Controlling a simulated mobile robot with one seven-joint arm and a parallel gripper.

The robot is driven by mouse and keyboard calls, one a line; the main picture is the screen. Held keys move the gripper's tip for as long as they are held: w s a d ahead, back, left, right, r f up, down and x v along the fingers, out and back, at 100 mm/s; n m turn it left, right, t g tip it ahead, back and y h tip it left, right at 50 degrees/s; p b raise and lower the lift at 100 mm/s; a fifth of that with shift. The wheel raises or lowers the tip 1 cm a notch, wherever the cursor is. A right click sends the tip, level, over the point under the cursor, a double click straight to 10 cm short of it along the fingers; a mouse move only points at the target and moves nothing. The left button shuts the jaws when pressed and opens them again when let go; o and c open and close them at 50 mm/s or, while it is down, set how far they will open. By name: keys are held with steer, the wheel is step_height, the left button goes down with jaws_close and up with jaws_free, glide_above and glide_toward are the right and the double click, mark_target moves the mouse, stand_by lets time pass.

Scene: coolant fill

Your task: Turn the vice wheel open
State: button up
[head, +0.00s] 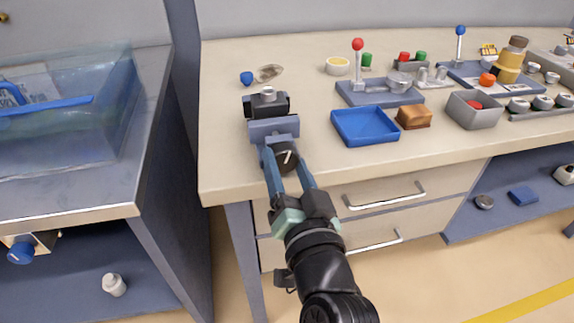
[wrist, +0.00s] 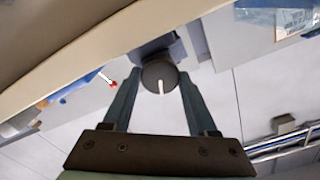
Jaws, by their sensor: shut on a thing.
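The vice (head: 272,127) stands at the front left of the workbench, with a dark block between its jaws. Its dark round wheel (head: 287,158), with a white mark, faces the front edge of the bench. In the wrist view the wheel (wrist: 160,76) sits between my fingers, its white mark pointing down in the picture. My gripper (head: 284,165) reaches in from the front and is shut on the wheel, one finger on each side; it also shows in the wrist view (wrist: 158,84).
A blue tray (head: 365,127) and a brown block (head: 414,116) lie right of the vice. A red-knobbed lever (head: 358,65) stands behind the tray. A blue knob (head: 246,78) lies behind the vice. A separate bench with a clear tank (head: 75,110) stands at left, across a gap.

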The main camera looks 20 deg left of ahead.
steer(key=o, duration=1.4)
steer(key=v, duration=1.3)
steer(key=shift+b, duration=0.35)
steer(key=w+d+r+t+h, duration=0.2)
steer(key=w+r+t, duration=0.15)
steer(key=r, duration=0.65)
steer(key=w+d+r+t+h, duration=0.2)
steer(key=w+r+t+h, duration=0.15)
steer(key=r, duration=0.65)
steer(key=s+d+r+t+h+p, duration=0.1)
steer(key=s+r+p, duration=0.1)
steer(key=r+p, duration=0.6)
steer(key=s+d+r+t+h+p, duration=0.1)
steer(key=r+p, duration=0.8)
steer(key=r, duration=1)
steer(key=s+r+t+h+p, duration=0.2)
steer(key=r+t+p, duration=0.1)
steer(key=r+p, duration=0.6)
steer(key=shift+s+d+r+m+h, duration=0.1)
steer(key=shift+d+r, duration=0.05)
steer(key=shift+r, duration=0.65)
steer(key=shift+s+d+r+m+h, duration=0.1)
steer(key=shift+r, duration=0.7)
steer(key=shift+s+d+r+m+h, duration=0.1)
steer(key=shift+d+r, duration=0.05)
steer(key=shift+r, duration=0.65)
